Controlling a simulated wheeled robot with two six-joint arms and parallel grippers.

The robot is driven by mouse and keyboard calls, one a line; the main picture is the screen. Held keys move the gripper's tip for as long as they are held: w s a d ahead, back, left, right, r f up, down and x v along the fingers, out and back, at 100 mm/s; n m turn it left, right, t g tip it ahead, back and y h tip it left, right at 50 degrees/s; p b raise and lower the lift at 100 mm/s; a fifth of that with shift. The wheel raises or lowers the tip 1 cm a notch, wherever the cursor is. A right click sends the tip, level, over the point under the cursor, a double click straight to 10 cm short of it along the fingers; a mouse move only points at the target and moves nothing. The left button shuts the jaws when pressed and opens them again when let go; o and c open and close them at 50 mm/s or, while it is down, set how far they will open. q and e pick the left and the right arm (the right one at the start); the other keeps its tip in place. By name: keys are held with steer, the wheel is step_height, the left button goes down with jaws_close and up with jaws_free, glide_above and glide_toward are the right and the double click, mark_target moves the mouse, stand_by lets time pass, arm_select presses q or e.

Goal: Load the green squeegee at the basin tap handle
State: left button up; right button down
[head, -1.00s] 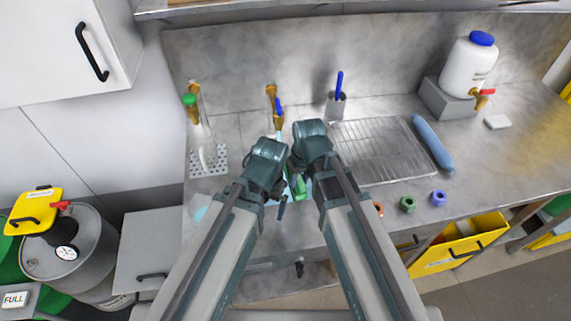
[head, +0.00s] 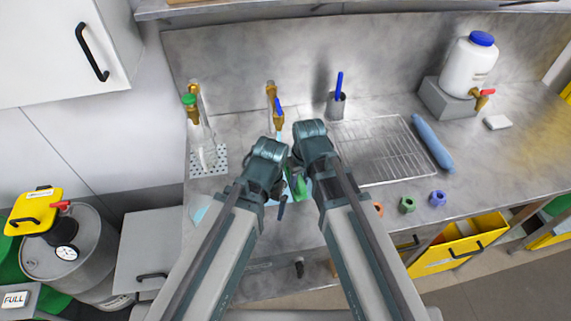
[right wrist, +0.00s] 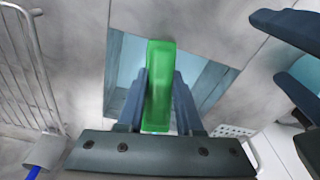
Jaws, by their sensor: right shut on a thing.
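The green squeegee (right wrist: 158,90) is held between the two fingers of my right gripper (right wrist: 158,105), which is shut on it. In the head view the squeegee (head: 299,184) shows as a small green piece over the basin (head: 309,187), largely hidden by my wrists. The brass tap with a blue handle (head: 278,106) stands behind the basin, beyond both grippers. The squeegee is apart from this handle. My left gripper (head: 277,198) is beside the right one; its two fingers show spread apart and empty at the right of the right wrist view (right wrist: 290,55).
A brass tap with a green handle (head: 189,100) stands at the left. A cup with a blue-handled tool (head: 337,105), a wire rack (head: 385,150) and a blue roll (head: 433,143) lie to the right. A white jug (head: 468,68) stands farther right. Coloured nuts (head: 407,204) line the front edge.

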arm_select(q)
step_height(320, 180, up, 4)
steer(key=p, duration=0.3)
steer(key=shift+p, duration=0.4)
arm_select(e)
steer(key=s+d+r, duration=0.2)
steer(key=s+r, duration=0.2)
steer(key=shift+s, duration=0.35)
